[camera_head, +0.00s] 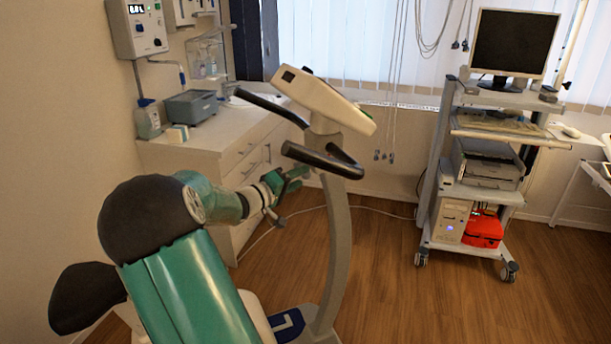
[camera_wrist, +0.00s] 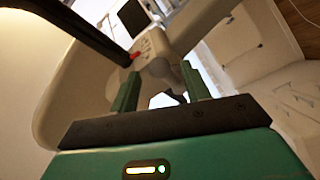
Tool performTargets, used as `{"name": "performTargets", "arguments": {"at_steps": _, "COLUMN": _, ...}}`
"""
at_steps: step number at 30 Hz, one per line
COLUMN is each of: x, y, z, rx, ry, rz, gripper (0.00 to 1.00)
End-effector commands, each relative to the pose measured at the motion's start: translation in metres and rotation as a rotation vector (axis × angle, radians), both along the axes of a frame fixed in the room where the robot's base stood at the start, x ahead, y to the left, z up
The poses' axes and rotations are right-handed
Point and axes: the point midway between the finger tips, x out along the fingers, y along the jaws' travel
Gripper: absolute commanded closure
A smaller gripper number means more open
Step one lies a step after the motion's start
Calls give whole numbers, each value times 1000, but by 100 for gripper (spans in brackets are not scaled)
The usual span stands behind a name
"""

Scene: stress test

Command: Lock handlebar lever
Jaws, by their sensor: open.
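The exercise bike's black handlebar (camera_head: 322,160) stands above and to the right of my gripper (camera_head: 293,180) in the head view. My gripper is open beside the bike's grey post (camera_head: 337,225), just below the handlebar. In the wrist view, the two green fingers of my gripper (camera_wrist: 161,84) are apart, with a grey rounded part of the bike (camera_wrist: 156,66) beyond and between them. A small dark shape (camera_wrist: 176,97) also shows between the fingers; I cannot tell whether it is the lever. A black bar of the handlebar (camera_wrist: 75,24) crosses the upper left.
The bike's console (camera_head: 322,100) tops the post. A white cabinet (camera_head: 225,150) stands behind my arm at the left. A wheeled cart with a monitor (camera_head: 514,42) stands at the right. The wooden floor between bike and cart is clear apart from a cable.

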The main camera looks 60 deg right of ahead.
Motion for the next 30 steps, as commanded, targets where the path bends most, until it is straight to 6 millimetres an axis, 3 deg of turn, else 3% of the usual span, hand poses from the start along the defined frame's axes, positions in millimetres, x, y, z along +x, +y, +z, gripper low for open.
{"name": "performTargets", "arguments": {"at_steps": 6, "x": -11, "y": -26, "z": 0, "rx": 1, "ry": 1, "rz": -1, "gripper": 53}}
{"name": "performTargets", "arguments": {"at_steps": 16, "x": -12, "y": -31, "z": 0, "rx": 1, "ry": 0, "rz": 0, "gripper": 53}}
{"name": "performTargets", "arguments": {"at_steps": 17, "x": -12, "y": -31, "z": 0, "rx": 1, "ry": 0, "rz": 0, "gripper": 55}}
{"name": "performTargets", "arguments": {"at_steps": 24, "x": -12, "y": -31, "z": 0, "rx": 1, "ry": 0, "rz": 0, "gripper": 100}}
{"name": "performTargets", "arguments": {"at_steps": 30, "x": -12, "y": -31, "z": 0, "rx": 0, "ry": -1, "rz": 0, "gripper": 100}}
